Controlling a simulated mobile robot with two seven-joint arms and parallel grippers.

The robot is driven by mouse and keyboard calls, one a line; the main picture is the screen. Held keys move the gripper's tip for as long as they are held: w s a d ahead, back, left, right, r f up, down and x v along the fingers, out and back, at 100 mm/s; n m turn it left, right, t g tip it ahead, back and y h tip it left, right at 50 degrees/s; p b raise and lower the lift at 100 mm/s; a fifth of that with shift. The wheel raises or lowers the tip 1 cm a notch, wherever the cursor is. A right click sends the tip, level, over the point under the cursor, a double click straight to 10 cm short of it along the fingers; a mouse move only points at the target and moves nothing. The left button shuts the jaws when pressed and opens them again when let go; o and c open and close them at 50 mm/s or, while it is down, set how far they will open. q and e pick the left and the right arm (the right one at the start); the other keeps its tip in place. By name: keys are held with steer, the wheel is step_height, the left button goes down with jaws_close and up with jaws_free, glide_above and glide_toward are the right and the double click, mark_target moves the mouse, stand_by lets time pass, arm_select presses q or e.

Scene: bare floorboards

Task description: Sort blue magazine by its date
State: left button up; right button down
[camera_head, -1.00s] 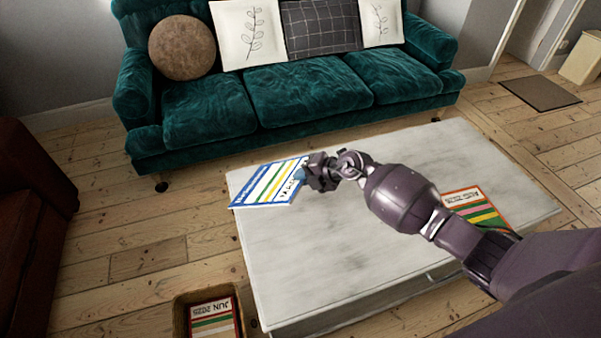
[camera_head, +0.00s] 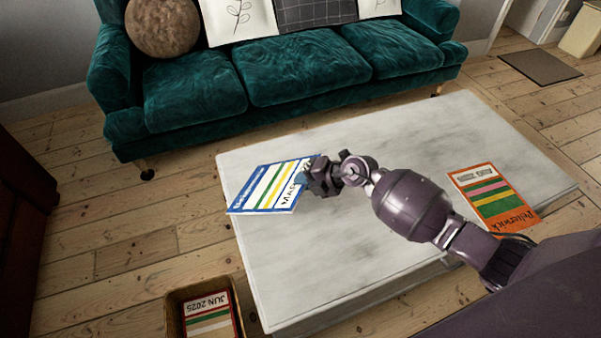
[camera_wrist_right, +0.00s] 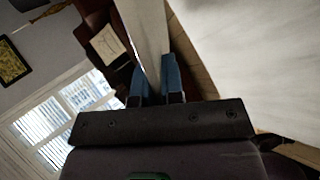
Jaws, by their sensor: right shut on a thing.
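The blue-bordered magazine (camera_head: 262,190) has white, yellow and green stripes. Its date starts with "MAR"; the rest is covered by the gripper. My right gripper (camera_head: 310,178) is shut on the magazine's right edge and holds it over the left end of the table, past the table's edge. In the right wrist view, the magazine (camera_wrist_right: 145,38) shows edge-on between the two blue fingertips (camera_wrist_right: 155,80). A wicker-like box (camera_head: 176,300) stands on the floor at bottom left and holds a magazine (camera_head: 210,318) marked "JUN 2025". My left gripper is out of view.
A pale low table (camera_head: 340,250) fills the middle, mostly bare. An orange magazine (camera_head: 492,200) lies at its right end. A green sofa (camera_head: 280,75) stands behind, and dark red furniture (camera_head: 22,215) is at the left. Floorboards (camera_head: 110,230) are clear between.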

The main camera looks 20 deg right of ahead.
steer(key=s+f+b, duration=0.1)
steer(key=f+b, duration=0.1)
steer(key=b, duration=0.1)
steer(key=d+f+t+y+b, duration=0.1)
steer(key=f+b, duration=0.2)
steer(key=s+d+f+t+y+b, duration=0.1)
steer(key=f+b, duration=0.2)
steer(key=b, duration=0.1)
steer(key=shift+s+d+f, duration=0.1)
steer(key=shift+s+d, duration=0.1)
steer(key=shift+s, duration=0.15)
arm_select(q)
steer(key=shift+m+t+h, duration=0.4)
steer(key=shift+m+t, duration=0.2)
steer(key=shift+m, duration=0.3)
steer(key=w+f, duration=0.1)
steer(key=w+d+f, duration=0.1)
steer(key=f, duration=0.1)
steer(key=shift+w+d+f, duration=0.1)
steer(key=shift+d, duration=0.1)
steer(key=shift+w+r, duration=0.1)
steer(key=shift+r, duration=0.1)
arm_select(e)
steer(key=shift+w+d+r+t, duration=0.1)
steer(key=shift+r+t, duration=0.15)
steer(key=shift+t, duration=0.05)
steer(key=c, duration=1.2)
jaws_free()
steer(key=shift+o, duration=0.2)
